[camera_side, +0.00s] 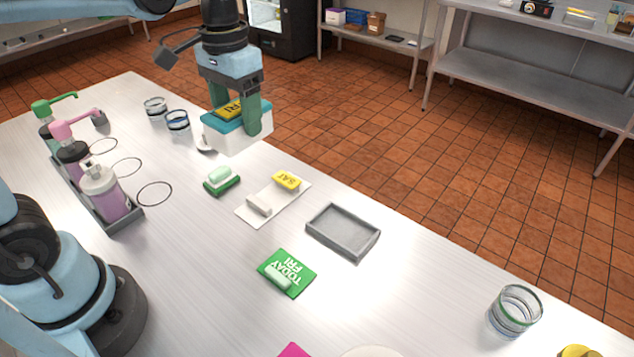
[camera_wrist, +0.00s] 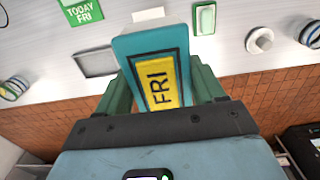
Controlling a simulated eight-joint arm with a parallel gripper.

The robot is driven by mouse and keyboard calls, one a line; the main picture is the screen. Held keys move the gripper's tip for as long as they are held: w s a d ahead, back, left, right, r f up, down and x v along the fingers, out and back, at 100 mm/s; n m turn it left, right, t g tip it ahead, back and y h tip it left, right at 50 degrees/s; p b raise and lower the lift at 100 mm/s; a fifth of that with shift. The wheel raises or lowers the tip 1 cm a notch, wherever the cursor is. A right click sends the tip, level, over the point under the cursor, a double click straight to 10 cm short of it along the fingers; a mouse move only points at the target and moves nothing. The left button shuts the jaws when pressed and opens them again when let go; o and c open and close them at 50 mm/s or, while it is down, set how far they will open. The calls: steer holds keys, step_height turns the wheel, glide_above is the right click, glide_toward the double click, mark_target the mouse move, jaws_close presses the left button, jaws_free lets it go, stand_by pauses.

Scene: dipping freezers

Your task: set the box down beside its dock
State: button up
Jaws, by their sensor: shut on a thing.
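A white box with a teal lid (camera_side: 224,131) and a yellow FRI label is held between the green fingers of my gripper (camera_side: 240,116). It hangs over the far edge of the table, and I cannot tell its exact height. In the wrist view the teal lid (camera_wrist: 131,47) and its FRI label (camera_wrist: 160,82) face the camera, with a finger on each side. A shallow grey tray (camera_side: 343,232), which looks like the dock, lies empty on the table, right of and nearer than the box. It shows partly in the wrist view (camera_wrist: 95,63).
A white card (camera_side: 258,219) with a yellow SAT tag (camera_side: 286,181) lies between box and tray. A green soap dish (camera_side: 221,182) and a green TODAY FRI card (camera_side: 286,272) are nearby. Glass jars (camera_side: 177,120) stand behind left; another jar (camera_side: 515,311) stands right. Pump bottles (camera_side: 106,190) stand left.

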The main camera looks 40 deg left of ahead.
steer(key=shift+d, duration=0.1)
steer(key=w+d+f, duration=0.2)
steer(key=d, duration=0.6)
steer(key=w+d+f, duration=0.1)
steer(key=d+f, duration=0.1)
steer(key=d, duration=0.6)
steer(key=s+d+f, duration=0.2)
steer(key=d+f, duration=0.1)
steer(key=d, duration=0.5)
steer(key=s+d+f, duration=0.2)
steer(key=d+f, duration=0.1)
steer(key=d, duration=0.5)
steer(key=shift+s+f, duration=0.1)
steer(key=shift+f, duration=2.5)
steer(key=shift+f, duration=0.35)
steer(key=o, duration=1.3)
